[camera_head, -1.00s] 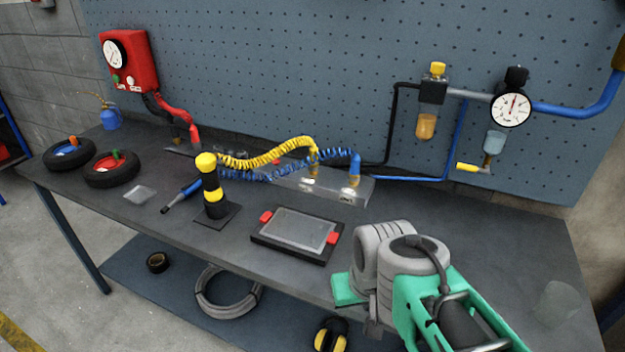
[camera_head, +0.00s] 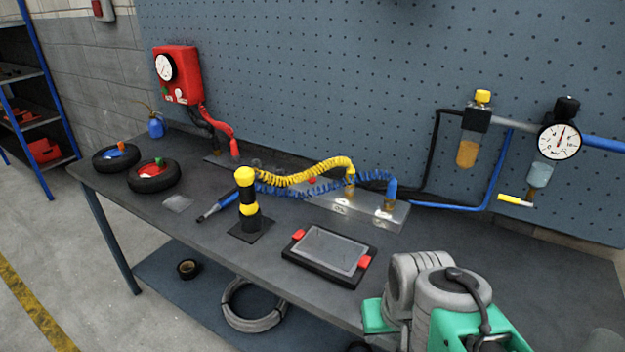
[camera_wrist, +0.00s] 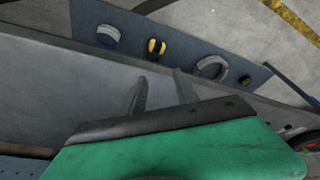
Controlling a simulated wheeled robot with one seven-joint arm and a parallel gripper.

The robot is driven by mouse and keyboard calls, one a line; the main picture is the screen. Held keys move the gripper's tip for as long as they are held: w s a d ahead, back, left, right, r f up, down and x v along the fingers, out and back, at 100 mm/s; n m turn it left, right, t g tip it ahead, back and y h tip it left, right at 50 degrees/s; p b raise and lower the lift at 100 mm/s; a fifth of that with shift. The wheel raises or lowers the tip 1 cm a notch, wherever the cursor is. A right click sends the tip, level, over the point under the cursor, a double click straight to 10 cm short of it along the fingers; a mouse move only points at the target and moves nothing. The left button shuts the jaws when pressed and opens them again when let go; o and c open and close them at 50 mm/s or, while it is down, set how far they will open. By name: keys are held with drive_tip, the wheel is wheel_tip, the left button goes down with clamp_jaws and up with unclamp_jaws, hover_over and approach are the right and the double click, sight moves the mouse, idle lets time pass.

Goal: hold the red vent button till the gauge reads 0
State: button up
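A red wall box (camera_head: 186,78) hangs at the back left, with a white round gauge (camera_head: 165,67) on its face. Its needle is too small to read. Below the gauge are a green button (camera_head: 167,91) and a pale round spot (camera_head: 181,92); I cannot make out a red button there. A small red spot (camera_head: 311,181) shows on the clear block on the bench, partly behind coiled hoses. Another white gauge (camera_head: 558,141) is at the right, its needle pointing roughly up. My gripper (camera_wrist: 160,83) is open and empty, far from the red box.
Two small tyres (camera_head: 153,176) and a blue oil can (camera_head: 156,127) stand on the bench below the red box. A black and yellow post (camera_head: 249,212), coiled yellow hose (camera_head: 310,173) and flat tray (camera_head: 328,250) occupy the middle. Floor is free at the left.

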clamp_jaws()
idle(1.6)
